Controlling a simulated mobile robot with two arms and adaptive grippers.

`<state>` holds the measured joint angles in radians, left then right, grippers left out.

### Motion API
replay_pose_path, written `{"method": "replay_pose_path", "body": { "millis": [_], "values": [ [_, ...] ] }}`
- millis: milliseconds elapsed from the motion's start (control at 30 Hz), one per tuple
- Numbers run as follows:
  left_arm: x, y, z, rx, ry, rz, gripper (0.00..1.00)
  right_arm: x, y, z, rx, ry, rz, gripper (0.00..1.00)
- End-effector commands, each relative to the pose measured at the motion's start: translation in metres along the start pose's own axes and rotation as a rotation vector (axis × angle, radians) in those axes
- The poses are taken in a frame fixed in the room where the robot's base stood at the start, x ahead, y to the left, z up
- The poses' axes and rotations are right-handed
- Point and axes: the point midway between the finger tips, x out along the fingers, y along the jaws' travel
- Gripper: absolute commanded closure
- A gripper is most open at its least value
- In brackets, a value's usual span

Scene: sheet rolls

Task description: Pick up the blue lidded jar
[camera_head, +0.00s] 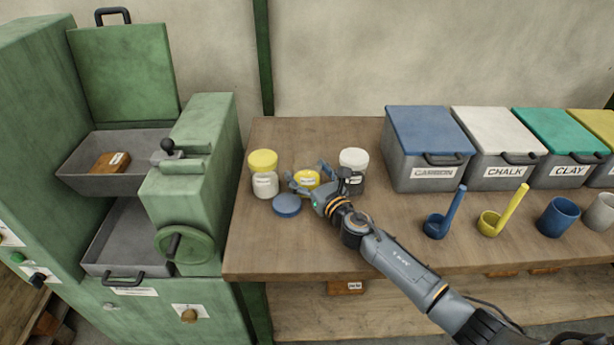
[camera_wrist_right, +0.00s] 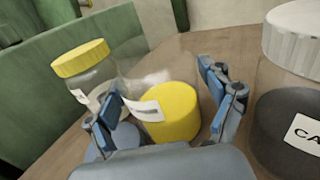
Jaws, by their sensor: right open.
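A blue round lid (camera_head: 287,205) is near the table's left side; part of a blue round surface (camera_wrist_right: 126,137) also shows behind a finger in the wrist view. Beside it is a clear jar with yellow contents (camera_head: 306,178) and a white label; it also shows in the wrist view (camera_wrist_right: 174,112). I cannot tell whether the blue lid is attached to this jar. My right gripper (camera_head: 308,175) is open, with its fingers on either side of the yellow contents in the wrist view (camera_wrist_right: 160,86). Contact is not clear. My left gripper is not in view.
A yellow-lidded jar (camera_head: 264,176) stands left and a white-lidded dark jar (camera_head: 353,163) right, both close to my gripper. Labelled bins (camera_head: 430,172) and scoops and cups (camera_head: 438,225) occupy the right. A green machine (camera_head: 195,170) borders the table's left edge.

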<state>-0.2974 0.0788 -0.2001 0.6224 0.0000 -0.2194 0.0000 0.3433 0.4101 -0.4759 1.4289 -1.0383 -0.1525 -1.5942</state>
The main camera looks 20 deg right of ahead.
Motion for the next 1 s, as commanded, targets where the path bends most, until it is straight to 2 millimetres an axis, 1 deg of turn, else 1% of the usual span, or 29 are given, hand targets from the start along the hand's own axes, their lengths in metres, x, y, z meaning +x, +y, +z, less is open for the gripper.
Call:
{"method": "replay_pose_path", "body": {
  "millis": [100, 267, 300, 367, 400, 633, 767, 867, 933, 967, 1000],
  "values": [
    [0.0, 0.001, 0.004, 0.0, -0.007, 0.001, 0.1, 0.0, 0.0, 0.0, 0.0, 0.0, 0.0, 0.18],
    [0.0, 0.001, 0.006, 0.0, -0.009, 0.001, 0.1, -0.001, 0.0, 0.0, 0.0, 0.0, 0.0, 0.51],
    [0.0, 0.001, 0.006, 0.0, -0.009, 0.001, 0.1, -0.001, 0.0, 0.0, 0.0, 0.0, 0.0, 0.59],
    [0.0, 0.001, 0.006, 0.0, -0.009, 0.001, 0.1, -0.001, 0.0, 0.0, 0.0, 0.0, 0.0, 0.71],
    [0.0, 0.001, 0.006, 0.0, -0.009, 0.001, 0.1, 0.0, 0.0, 0.001, 0.0, -0.002, 0.0, 0.74],
    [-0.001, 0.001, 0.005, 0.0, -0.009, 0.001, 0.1, 0.0, 0.0, 0.002, 0.0, -0.002, 0.0, 0.74],
    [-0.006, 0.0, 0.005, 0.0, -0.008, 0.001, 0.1, 0.0, 0.0, 0.011, -0.001, -0.003, 0.001, 0.74],
    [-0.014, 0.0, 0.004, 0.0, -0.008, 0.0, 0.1, 0.0, -0.001, 0.023, -0.004, -0.003, 0.0, 0.74],
    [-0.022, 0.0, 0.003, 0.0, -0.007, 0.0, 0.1, 0.0, -0.001, 0.037, -0.005, -0.005, 0.002, 0.74],
    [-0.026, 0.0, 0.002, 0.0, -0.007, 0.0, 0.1, -0.001, 0.0, 0.043, -0.005, -0.004, 0.001, 0.74],
    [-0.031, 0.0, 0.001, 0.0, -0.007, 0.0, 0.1, -0.008, 0.004, 0.05, -0.004, -0.004, 0.003, 0.74]
  ]
}}
